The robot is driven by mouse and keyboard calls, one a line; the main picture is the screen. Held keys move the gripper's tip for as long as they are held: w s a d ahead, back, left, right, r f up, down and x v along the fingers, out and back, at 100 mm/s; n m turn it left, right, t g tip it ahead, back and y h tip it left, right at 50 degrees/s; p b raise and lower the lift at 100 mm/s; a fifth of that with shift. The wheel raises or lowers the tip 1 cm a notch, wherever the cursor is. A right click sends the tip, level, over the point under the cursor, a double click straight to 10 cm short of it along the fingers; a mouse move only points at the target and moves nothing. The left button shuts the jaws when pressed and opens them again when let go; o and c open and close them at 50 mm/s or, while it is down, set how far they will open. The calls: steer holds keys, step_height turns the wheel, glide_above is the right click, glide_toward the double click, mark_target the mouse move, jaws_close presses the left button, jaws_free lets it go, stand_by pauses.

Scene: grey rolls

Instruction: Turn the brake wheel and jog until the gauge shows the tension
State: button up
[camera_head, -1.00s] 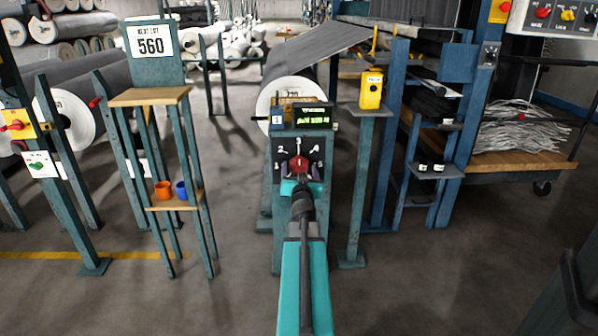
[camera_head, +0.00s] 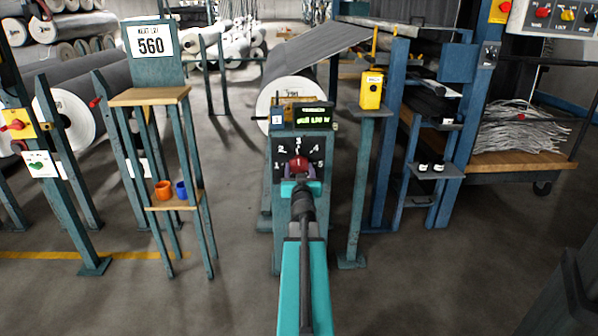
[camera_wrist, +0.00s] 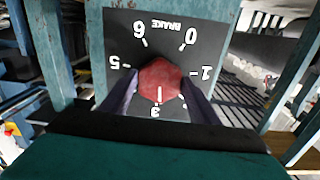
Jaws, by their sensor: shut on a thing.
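The red brake wheel (camera_head: 298,163) sits on a black dial plate (camera_head: 317,143) numbered around it, on the teal post ahead. In the wrist view, the wheel (camera_wrist: 157,72) appears upside down with its dial, and its white mark points at 3. My gripper (camera_head: 300,180) is shut on the wheel, a finger on each side in the wrist view (camera_wrist: 160,95). The fingers hide some numerals there. The gauge (camera_head: 313,118) above the dial shows green text, too small to read surely; it seems to include "LOW". A yellow box (camera_head: 371,90), maybe the jog control, stands on a post at right.
A sign (camera_head: 150,41) reads 560 on a stand at left, with orange (camera_head: 164,190) and blue (camera_head: 181,190) cups on its lower shelf. A grey roll (camera_head: 291,94) lies behind the gauge. A blue rack (camera_head: 433,140) stands right. The floor between stands is clear.

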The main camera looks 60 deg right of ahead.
steer(key=n, duration=0.3)
steer(key=shift+s+d+n, duration=0.15)
steer(key=shift+d+n, duration=0.05)
steer(key=shift+n, duration=0.2)
steer(key=shift+r+n+b, duration=0.1)
steer(key=shift+n+b, duration=0.2)
steer(key=shift+n, duration=1.4)
steer(key=shift+d, duration=0.1)
steer(key=o, duration=1.1)
steer(key=shift+c, duration=0.2)
steer(key=shift+a, duration=0.3)
